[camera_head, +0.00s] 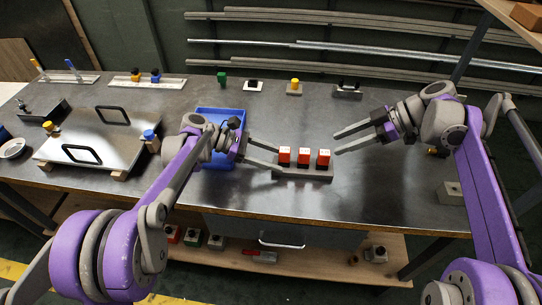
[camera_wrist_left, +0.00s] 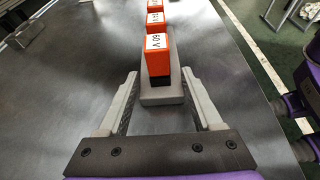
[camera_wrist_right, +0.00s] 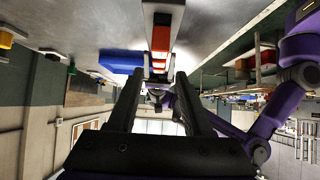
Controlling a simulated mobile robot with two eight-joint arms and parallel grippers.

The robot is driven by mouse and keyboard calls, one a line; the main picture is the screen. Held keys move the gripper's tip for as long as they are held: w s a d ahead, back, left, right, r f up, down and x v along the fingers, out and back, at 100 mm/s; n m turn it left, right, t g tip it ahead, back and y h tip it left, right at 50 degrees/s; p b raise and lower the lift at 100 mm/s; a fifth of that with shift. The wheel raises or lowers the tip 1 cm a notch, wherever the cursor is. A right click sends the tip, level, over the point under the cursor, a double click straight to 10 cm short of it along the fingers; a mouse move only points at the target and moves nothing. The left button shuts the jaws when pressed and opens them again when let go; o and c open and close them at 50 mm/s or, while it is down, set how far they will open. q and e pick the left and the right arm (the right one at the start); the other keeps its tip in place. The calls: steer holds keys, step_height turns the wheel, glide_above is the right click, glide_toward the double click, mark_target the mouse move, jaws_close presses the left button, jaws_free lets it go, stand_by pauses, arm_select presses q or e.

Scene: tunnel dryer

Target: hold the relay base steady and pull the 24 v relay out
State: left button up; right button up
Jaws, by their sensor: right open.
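A grey relay base (camera_head: 312,172) lies on the table with three orange-red relays in a row. The left relay (camera_head: 284,155) is marked 60 V in the left wrist view (camera_wrist_left: 157,52).
A blue tray (camera_head: 232,112) lies behind my left gripper. A metal plate with two black handles (camera_head: 97,140) is at the left. Small blocks, including a green one (camera_head: 222,79) and a yellow-topped one (camera_head: 295,85), stand along the back. The table in front of the base is clear.

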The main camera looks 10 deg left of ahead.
arm_select(q)
jaws_close()
stand_by(0.3)
steer(key=shift+o, duration=0.4)
jaws_free()
steer(key=shift+a, duration=0.1)
